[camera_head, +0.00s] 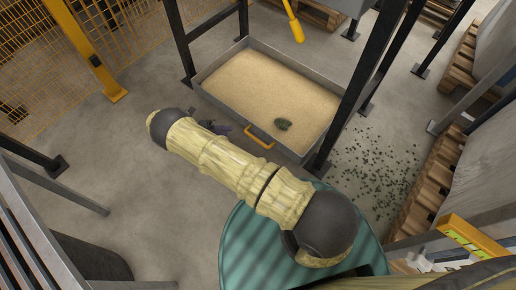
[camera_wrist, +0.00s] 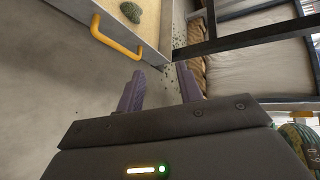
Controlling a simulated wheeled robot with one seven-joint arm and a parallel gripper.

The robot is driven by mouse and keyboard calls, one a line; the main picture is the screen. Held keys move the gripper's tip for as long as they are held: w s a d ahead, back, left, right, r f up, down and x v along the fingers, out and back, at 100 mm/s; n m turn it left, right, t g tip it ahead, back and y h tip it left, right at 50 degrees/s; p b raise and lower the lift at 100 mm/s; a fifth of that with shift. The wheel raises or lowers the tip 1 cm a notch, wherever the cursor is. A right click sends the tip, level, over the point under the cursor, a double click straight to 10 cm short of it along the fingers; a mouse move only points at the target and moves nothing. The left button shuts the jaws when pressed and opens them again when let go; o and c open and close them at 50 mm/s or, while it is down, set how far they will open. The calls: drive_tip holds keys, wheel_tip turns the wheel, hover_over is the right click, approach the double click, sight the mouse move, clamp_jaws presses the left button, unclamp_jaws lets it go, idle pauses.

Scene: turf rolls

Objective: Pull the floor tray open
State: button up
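The floor tray (camera_head: 204,79) is a grey metal tray filled with sand, on the floor between dark posts in the head view. Its yellow handle (camera_head: 260,137) is on the front wall. A dark green lump lies on the sand near the handle. In the wrist view the tray's wall (camera_wrist: 142,49) and yellow handle (camera_wrist: 112,40) show at the upper left. My gripper (camera_wrist: 162,68) has two purple fingers spread apart with nothing between them. It is right of and below the handle, not touching it. In the head view my arm hides most of the gripper.
Dark posts (camera_head: 362,85) stand beside the tray. Dark green bits (camera_head: 375,170) are scattered on the floor to its right. Wooden pallets (camera_head: 432,185) with large rolls line the right side. A yellow mesh fence (camera_head: 40,60) is at the left. The floor before the tray is mostly bare.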

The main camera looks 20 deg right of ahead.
sight(258, 140)
wheel_tip(258, 140, down, 14)
drive_tip(key=s+a+n+t+h+b, duration=0.1)
drive_tip(key=a+n+t+h+b, duration=0.1)
drive_tip(key=n+b, duration=0.3)
drive_tip(key=shift+s+a+n+t+b, duration=0.15)
drive_tip(key=shift+s+n+t+b, duration=0.2)
drive_tip(key=shift+b, duration=0.65)
drive_tip(key=b+x, duration=0.4)
drive_tip(key=x, duration=1.3)
drive_tip(key=shift+d+r, duration=0.1)
drive_tip(key=shift+d, duration=0.1)
drive_tip(key=shift+c, duration=0.3)
clamp_jaws()
